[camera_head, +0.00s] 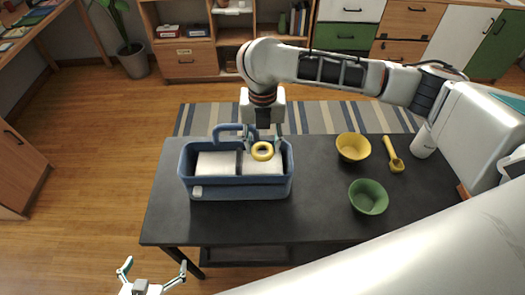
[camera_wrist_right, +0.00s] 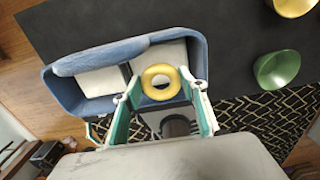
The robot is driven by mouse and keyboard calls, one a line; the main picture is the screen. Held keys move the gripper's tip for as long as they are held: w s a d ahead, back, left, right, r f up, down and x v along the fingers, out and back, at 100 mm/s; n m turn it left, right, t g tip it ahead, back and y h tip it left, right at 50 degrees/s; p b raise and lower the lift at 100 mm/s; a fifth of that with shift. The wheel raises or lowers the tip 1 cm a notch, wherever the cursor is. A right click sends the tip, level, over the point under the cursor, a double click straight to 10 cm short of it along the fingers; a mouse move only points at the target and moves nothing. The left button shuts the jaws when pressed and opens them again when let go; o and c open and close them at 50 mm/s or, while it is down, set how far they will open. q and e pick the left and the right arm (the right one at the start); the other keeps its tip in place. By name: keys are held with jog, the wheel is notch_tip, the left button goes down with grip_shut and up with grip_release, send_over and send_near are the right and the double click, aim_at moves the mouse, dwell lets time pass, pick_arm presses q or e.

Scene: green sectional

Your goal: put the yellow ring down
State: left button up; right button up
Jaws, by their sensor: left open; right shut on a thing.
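The yellow ring (camera_head: 262,157) is over the right compartment of the blue caddy (camera_head: 240,190) in the head view. It also shows in the right wrist view (camera_wrist_right: 160,95), between the fingertips of my right gripper (camera_wrist_right: 158,84). That gripper is shut on the ring, and its arm reaches down from above. Whether the ring touches the caddy's pale bottom I cannot tell. The caddy has two compartments and a blue handle (camera_head: 226,128). My left gripper (camera_head: 153,265) is open and empty, in front of the table at the lower left.
The caddy stands on the left of a dark table (camera_head: 320,200). A yellow bowl (camera_head: 353,148), green bowl (camera_head: 368,198), yellow scoop (camera_head: 393,155) and white cup (camera_head: 423,142) stand to the right. The table between caddy and bowls is clear.

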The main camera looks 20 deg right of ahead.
jog(key=shift+f, duration=1.75)
jog(key=shift+f, duration=0.6)
jog(key=o, duration=1.1)
notch_tip(320, 180, up, 13)
jog(key=shift+r, duration=0.15)
jog(key=shift+s, duration=0.15)
